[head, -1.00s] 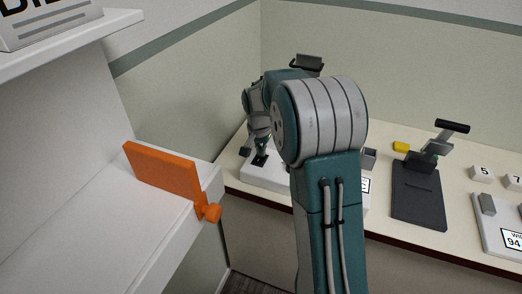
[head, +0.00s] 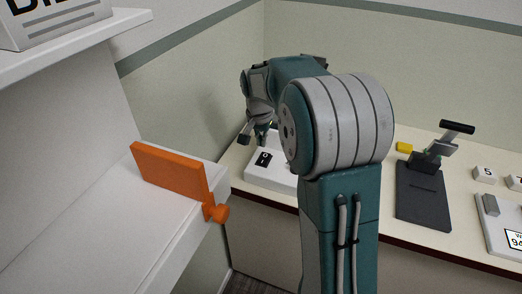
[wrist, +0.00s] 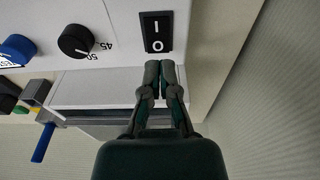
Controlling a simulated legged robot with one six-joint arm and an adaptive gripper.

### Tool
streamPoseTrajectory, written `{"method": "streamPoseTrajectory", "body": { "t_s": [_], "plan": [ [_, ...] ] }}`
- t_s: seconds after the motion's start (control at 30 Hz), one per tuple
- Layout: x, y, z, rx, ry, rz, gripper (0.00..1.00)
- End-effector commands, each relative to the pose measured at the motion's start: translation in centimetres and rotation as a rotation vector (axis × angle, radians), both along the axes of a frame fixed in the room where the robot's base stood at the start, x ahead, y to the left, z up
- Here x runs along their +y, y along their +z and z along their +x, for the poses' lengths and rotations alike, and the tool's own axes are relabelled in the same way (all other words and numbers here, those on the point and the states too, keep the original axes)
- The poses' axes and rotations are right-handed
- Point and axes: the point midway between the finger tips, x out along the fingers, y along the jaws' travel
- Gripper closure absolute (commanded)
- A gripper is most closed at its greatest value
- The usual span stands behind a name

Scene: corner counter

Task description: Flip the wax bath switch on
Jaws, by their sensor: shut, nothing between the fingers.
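The wax bath (head: 268,176) is a white box on the counter, partly hidden behind my arm in the head view. Its black rocker switch (head: 264,159) also shows in the wrist view (wrist: 156,32), marked I at the far end and O at the end nearer my fingers. I cannot tell which side is pressed in. My gripper (wrist: 160,66) is shut and empty, its tips by the O end of the switch; contact is unclear. In the head view my gripper (head: 260,137) is just behind the switch. A black dial (wrist: 75,40) sits beside the switch.
An orange panel with a knob (head: 172,172) stands on the white shelf at left. A dark press with a lever (head: 424,195) and a yellow block (head: 404,147) are right on the counter (head: 385,205). A blue knob (wrist: 18,48) and blue handle (wrist: 42,142) show in the wrist view.

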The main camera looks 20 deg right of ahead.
Motion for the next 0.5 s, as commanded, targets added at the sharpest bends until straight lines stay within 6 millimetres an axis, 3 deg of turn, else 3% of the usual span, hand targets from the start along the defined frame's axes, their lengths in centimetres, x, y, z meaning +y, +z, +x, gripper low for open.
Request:
{"method": "streamPoseTrajectory", "body": {
  "t_s": [0.1,0.3,0.5],
  "plan": [
    [0.2,2.7,-0.2,-0.005,0.0,0.001,1.0],
    [0.3,6.3,-0.5,-0.003,0.0,0.003,1.0],
    [0.6,8.0,-0.6,0.001,0.0,0.001,1.0]
  ]
}}
